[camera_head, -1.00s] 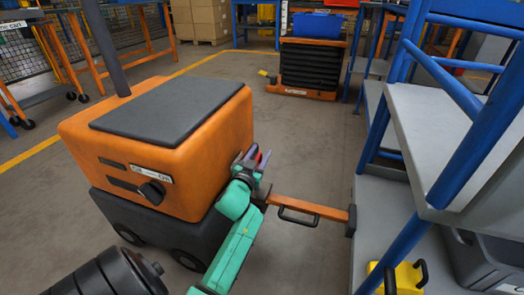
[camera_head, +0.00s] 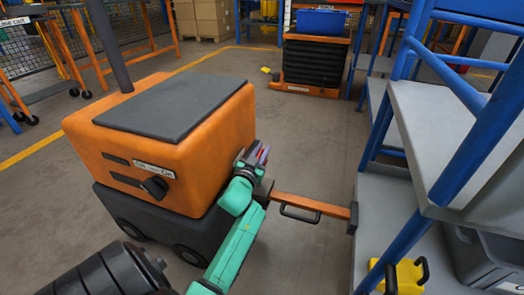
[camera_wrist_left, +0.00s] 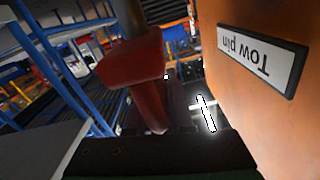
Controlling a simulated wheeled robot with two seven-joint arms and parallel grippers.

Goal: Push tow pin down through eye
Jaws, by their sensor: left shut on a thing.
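The red tow pin (camera_wrist_left: 133,65) has a broad head and a narrower stem pointing down in the left wrist view. In the head view only a small red part of the pin (camera_head: 264,154) shows beside the orange tug (camera_head: 190,130). My left gripper (camera_head: 256,160) is shut on the pin at the tug's right side, where the orange tow bar (camera_head: 308,205) meets it. A "Tow pin" label (camera_wrist_left: 262,60) is on the orange body close to the pin. The eye and the pin's lower end are hidden. My right gripper is out of view.
The tow bar has a black handle (camera_head: 300,215) and reaches to a grey platform (camera_head: 385,220). A blue-framed grey rack (camera_head: 440,140) stands on the right. A yellow object (camera_head: 400,275) sits at the lower right. The floor beyond the tow bar is clear.

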